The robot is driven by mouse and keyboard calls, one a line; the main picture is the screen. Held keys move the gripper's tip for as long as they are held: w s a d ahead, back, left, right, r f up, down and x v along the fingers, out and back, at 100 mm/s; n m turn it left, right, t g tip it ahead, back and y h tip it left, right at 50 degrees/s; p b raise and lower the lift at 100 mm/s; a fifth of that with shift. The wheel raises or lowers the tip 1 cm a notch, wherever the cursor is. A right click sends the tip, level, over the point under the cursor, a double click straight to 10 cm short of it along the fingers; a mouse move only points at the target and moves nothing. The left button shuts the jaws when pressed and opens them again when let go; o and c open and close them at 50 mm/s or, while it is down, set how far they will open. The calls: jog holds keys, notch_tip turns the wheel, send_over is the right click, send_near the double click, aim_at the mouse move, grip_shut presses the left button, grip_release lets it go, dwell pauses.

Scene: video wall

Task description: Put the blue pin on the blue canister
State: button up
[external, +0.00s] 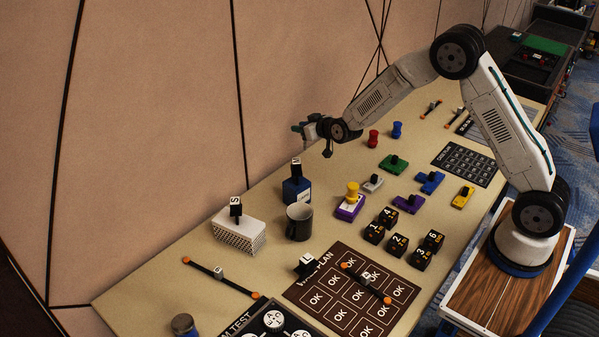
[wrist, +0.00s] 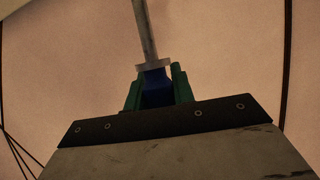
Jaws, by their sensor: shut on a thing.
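My gripper (external: 299,129) is shut on a blue-ended grey rod. In the wrist view its green fingers (wrist: 158,90) clasp the blue end (wrist: 157,80), with a pale collar and the grey rod (wrist: 145,30) beyond. The blue canister (external: 297,192) stands on the table below my gripper, apart from it. A black lettered cube (external: 296,169) sits on top of the canister. A blue pawn-shaped pin (external: 397,130) stands at the back of the table beside a red one (external: 373,138). I cannot tell which blue thing is the task's pin.
A white perforated block (external: 238,232) with a black cube is left. A yellow pin (external: 352,192) on a purple block and several black number cubes (external: 398,242) are right. The wall (external: 170,120) is close behind.

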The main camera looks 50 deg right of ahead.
jog(key=s+a+r+n+y, duration=0.1)
jog(key=s+a+n+y, duration=0.2)
jog(key=a, duration=1.3)
jog(key=s+a+r+n+y, duration=0.1)
jog(key=s+a+n+y, duration=0.3)
jog(key=a, duration=1.2)
jog(key=s+a+r+n+g+y, duration=0.1)
jog(key=s+a+n+g+y, duration=0.25)
jog(key=s+a, duration=2.35)
jog(key=shift+g, duration=0.35)
jog(key=shift+w+a+r+x, duration=0.1)
jog(key=shift+w+r+x, duration=0.3)
jog(key=shift+x, duration=2.7)
jog(key=shift+w+a+r+x, duration=0.15)
jog(key=shift+r+x, duration=0.5)
jog(key=shift+x, duration=2.45)
jog(key=shift+w+a+r+x, duration=0.15)
jog(key=shift+r+x, duration=0.4)
jog(key=shift+x, duration=2.5)
jog(key=shift+f, duration=0.1)
jog(key=o, duration=1)
